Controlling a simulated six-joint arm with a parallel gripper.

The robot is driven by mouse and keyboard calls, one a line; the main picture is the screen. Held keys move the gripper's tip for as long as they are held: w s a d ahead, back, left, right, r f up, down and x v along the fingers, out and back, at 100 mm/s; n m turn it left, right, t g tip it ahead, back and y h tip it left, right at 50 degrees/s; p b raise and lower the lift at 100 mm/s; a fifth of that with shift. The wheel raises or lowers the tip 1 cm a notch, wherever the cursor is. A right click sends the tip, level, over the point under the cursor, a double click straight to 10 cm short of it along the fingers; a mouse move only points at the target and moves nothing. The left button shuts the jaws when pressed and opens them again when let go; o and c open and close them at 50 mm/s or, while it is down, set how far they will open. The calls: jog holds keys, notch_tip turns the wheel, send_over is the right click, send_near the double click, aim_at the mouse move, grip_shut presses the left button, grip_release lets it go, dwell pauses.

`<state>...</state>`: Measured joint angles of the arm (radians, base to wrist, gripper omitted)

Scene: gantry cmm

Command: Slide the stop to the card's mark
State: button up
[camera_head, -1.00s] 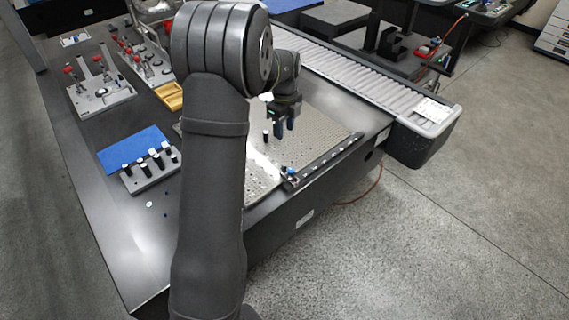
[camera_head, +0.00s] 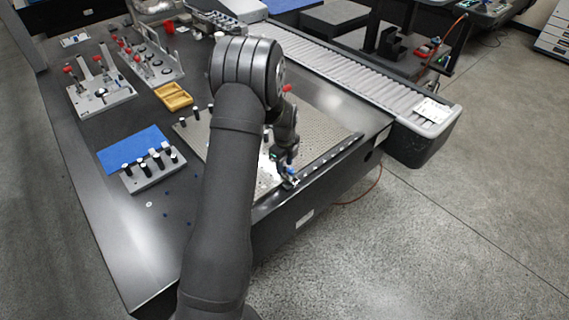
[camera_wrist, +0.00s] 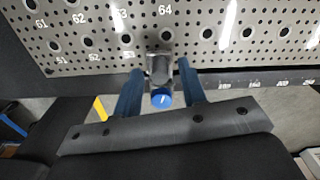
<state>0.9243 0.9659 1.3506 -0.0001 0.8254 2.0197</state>
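The stop is a small grey block with a blue knob (camera_wrist: 161,97), on the edge rail of the perforated plate; in the head view it shows as a small piece (camera_head: 291,182) at the rail's near end. My gripper (camera_wrist: 161,72) is open, with one blue finger on each side of the stop and a visible gap to each. In the head view my gripper (camera_head: 284,168) is down at the rail, partly covering the stop. The dark rail (camera_head: 330,153) runs away to the right and carries small pale scale labels (camera_wrist: 254,84). I cannot make out the card's mark.
The perforated plate (camera_wrist: 255,50) has numbered holes. A white sheet (camera_head: 432,109) lies on the end of the roller conveyor (camera_head: 365,82). A grey block with black pegs (camera_head: 152,172), a blue mat (camera_head: 125,150) and a yellow tray (camera_head: 174,97) are to the left.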

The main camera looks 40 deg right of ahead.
jog(key=shift+c, duration=0.2)
grip_shut()
jog(key=shift+d, duration=0.1)
jog(key=d, duration=1.5)
jog(key=shift+o, duration=0.2)
grip_release()
jog(key=shift+a, duration=0.1)
